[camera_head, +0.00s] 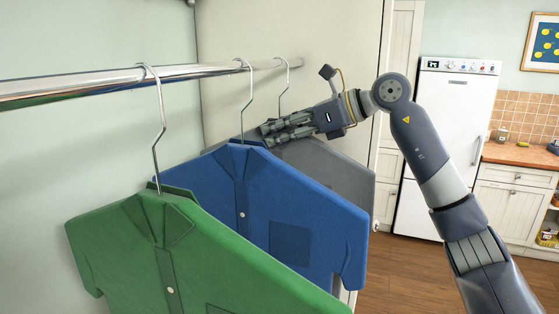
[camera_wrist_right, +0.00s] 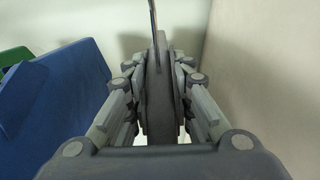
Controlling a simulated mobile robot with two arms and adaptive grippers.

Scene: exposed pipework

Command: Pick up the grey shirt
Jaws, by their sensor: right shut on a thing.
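The grey shirt (camera_head: 335,170) hangs behind the blue shirt, on the hanger farthest along the rail. My right gripper (camera_head: 272,132) reaches in from the right and is shut on the grey shirt's collar area, just below the hanger hook. In the right wrist view, the grey shirt's dark top edge (camera_wrist_right: 158,95) stands between both fingers of the gripper (camera_wrist_right: 160,85), and the hook rises beyond it. The shirt's hook still appears at the rail in the head view. My left gripper is not in view.
A metal rail (camera_head: 120,80) runs from the left to a pale panel (camera_head: 290,30). A blue shirt (camera_head: 300,215) hangs close in front of the grey one, and a green shirt (camera_head: 190,260) is nearest. A white fridge (camera_head: 445,140) and counter (camera_head: 520,154) stand at the back right.

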